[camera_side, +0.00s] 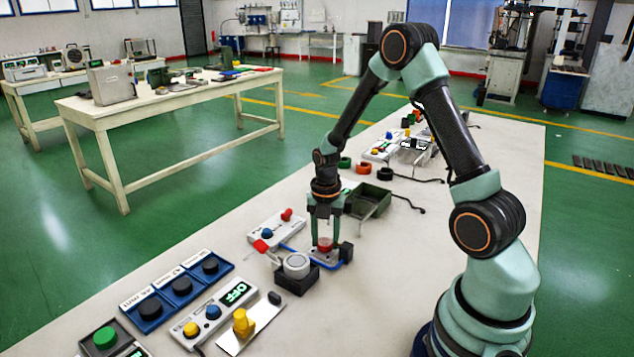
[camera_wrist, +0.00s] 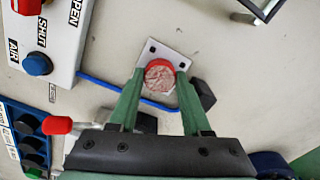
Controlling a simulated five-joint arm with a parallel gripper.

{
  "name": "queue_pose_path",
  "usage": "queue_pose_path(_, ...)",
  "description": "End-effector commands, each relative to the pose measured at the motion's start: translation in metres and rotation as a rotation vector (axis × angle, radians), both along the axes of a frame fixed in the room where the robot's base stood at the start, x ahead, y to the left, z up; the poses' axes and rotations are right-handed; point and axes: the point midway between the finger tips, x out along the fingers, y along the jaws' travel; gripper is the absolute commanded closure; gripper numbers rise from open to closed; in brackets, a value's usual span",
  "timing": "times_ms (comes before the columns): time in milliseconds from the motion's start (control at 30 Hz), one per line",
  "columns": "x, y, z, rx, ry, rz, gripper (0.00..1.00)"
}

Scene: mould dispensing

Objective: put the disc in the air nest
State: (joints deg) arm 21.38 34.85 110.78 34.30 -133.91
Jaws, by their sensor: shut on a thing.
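My gripper (camera_side: 325,236) points down, and its two green fingers are shut on the red-rimmed disc (camera_side: 325,244). In the wrist view the disc (camera_wrist: 160,75) shows a mottled pinkish face between the fingertips of my gripper (camera_wrist: 161,80). The disc is over a small pale plate with dark square holes (camera_wrist: 173,47), which I take to be the air nest; it also shows under the gripper in the side view (camera_side: 324,257). A blue hose (camera_wrist: 97,80) runs to the plate from the air box. I cannot tell whether the disc touches the plate.
A black block with a round pale top (camera_side: 297,265) and a red-knobbed lever (camera_side: 261,246) stand close on the left. A green tray (camera_side: 372,200) is behind. Bench to the right is clear.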

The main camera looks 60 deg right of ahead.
Motion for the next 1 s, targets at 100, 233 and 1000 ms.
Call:
queue_pose_path(100,-0.0002,0.0002,0.0001,0.000,0.000,0.000,1.00)
queue_pose_path(233,-0.0002,0.0002,0.0002,0.000,0.000,0.000,1.00)
queue_pose_path(1000,-0.0002,0.0003,-0.0038,0.000,0.000,0.000,0.17)
